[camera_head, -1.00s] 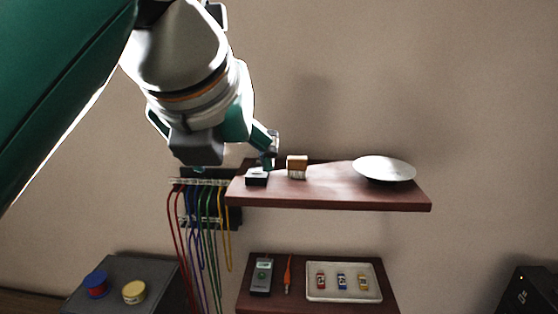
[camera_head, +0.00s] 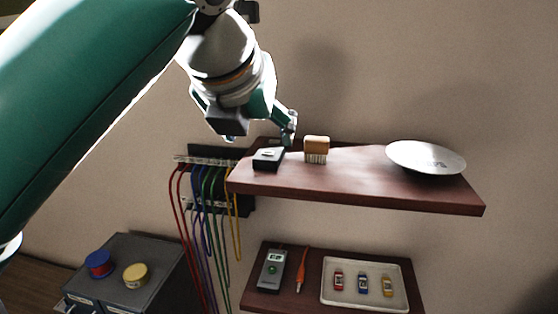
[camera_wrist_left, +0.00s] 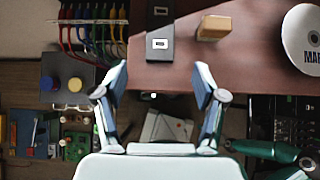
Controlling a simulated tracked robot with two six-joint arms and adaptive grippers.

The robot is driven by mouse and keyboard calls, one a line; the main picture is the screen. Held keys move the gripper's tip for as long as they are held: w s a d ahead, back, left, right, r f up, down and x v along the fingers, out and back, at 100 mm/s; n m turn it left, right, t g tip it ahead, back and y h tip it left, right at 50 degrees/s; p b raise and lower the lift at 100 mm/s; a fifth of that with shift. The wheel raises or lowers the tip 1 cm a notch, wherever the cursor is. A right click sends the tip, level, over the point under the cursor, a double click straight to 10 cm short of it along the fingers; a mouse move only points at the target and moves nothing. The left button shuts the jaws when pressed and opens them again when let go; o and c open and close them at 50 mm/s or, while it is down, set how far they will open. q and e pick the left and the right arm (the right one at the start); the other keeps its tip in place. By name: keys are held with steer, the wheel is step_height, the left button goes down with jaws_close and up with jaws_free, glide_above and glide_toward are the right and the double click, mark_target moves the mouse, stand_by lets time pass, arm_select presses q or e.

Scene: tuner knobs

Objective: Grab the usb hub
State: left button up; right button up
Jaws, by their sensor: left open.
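A small black box with a pale top (camera_head: 268,158), which looks like the usb hub, lies near the left end of the upper shelf (camera_head: 360,188).
Coloured cables (camera_head: 207,215) hang left of the shelf. The lower shelf (camera_head: 313,268) holds a meter (camera_head: 271,270), an orange tool (camera_head: 301,270) and a tray (camera_head: 365,303).

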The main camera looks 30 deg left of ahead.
mark_target(268, 153)
arm_select(q)
steer(key=shift+x, duration=0.95)
steer(key=shift+b+x, duration=0.5)
steer(key=shift+x, duration=2.3)
steer(key=c, duration=1.2)
steer(key=shift+c, duration=0.2)
steer(key=shift+r, duration=0.2)
